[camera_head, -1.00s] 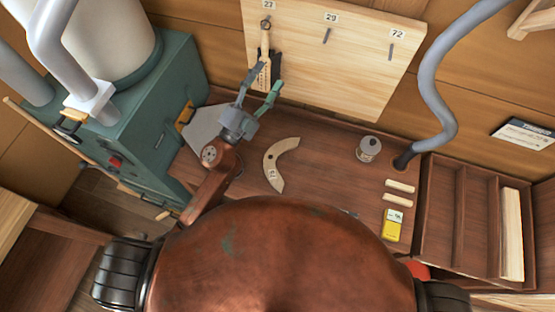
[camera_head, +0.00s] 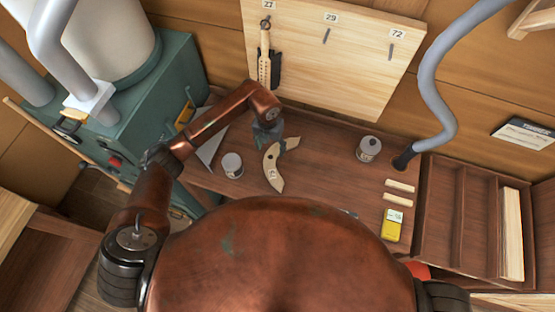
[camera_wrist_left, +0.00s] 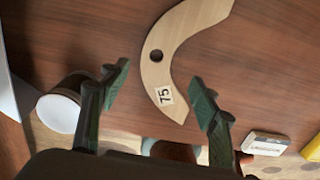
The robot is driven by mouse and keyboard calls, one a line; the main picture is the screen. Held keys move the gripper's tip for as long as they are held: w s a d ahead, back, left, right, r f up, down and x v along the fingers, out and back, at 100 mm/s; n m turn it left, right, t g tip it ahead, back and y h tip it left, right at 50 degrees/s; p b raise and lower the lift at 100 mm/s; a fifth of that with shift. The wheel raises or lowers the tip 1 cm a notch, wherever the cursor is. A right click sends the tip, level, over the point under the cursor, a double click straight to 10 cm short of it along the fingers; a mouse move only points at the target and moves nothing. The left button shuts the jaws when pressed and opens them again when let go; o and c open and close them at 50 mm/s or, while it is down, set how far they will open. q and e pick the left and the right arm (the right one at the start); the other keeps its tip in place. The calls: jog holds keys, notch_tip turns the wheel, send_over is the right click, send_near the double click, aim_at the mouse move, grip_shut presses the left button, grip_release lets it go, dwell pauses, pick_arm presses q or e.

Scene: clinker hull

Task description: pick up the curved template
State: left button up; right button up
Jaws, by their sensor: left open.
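The curved template (camera_head: 273,173) is a pale wooden crescent lying on the brown bench top. In the left wrist view the template (camera_wrist_left: 182,30) shows a dark round hole and a label reading 75. My left gripper (camera_head: 268,137) is above its upper part in the head view, hiding a bit of it. In the left wrist view my left gripper (camera_wrist_left: 161,86) is open, with the labelled end of the template between its fingers. The fingers look apart from it; the height gap is hard to judge. My right gripper is out of view.
One can (camera_head: 232,165) stands left of the template, another can (camera_head: 368,149) to its right. A yellow item (camera_head: 392,225) and two pale blocks lie further right. A tool (camera_head: 265,60) hangs on the pegboard (camera_head: 330,70) behind. Bench between template and right can is clear.

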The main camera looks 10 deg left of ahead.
aim_at(270, 158)
pick_arm(q)
jog(key=shift+a+f, duration=0.2)
jog(key=shift+f, duration=0.4)
jog(key=shift+a+f, duration=0.15)
jog(key=shift+f, duration=0.45)
jog(key=f, duration=0.1)
jog(key=f+p, duration=0.1)
jog(key=f, duration=0.2)
jog(key=shift+w+d+f+p, duration=0.1)
jog(key=shift+w+d+p, duration=0.1)
jog(key=shift+w+p, duration=0.1)
jog(key=shift+f, duration=0.6)
jog(key=shift+c, duration=0.6)
jog(key=c, duration=1.3)
